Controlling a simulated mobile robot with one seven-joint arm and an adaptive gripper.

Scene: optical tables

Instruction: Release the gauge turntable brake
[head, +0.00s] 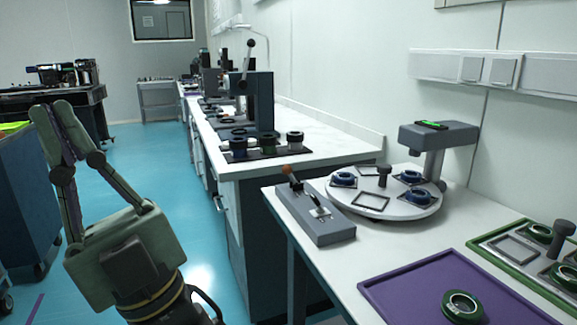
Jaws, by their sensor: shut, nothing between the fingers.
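The gauge turntable (405,210) is a round white disc on the white bench at the right. It carries several square frames, some holding blue rings, and a dark central post (384,175). Left of it sits a grey box (318,222) with a lever (291,176) tipped by an orange-brown knob, and a small metal toggle-like part on top. The lever leans toward the back left. I cannot tell from its pose whether the brake is set. My gripper (53,118) is at the left, raised over the floor, shut and empty, well apart from the box.
A grey gauge stand (440,140) with a green display rises behind the turntable. A purple mat (400,290) with a green ring and a green-rimmed tray (490,243) lie in front. A longer bench (330,150) with dark instruments runs behind. Blue floor (190,190) lies between gripper and benches.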

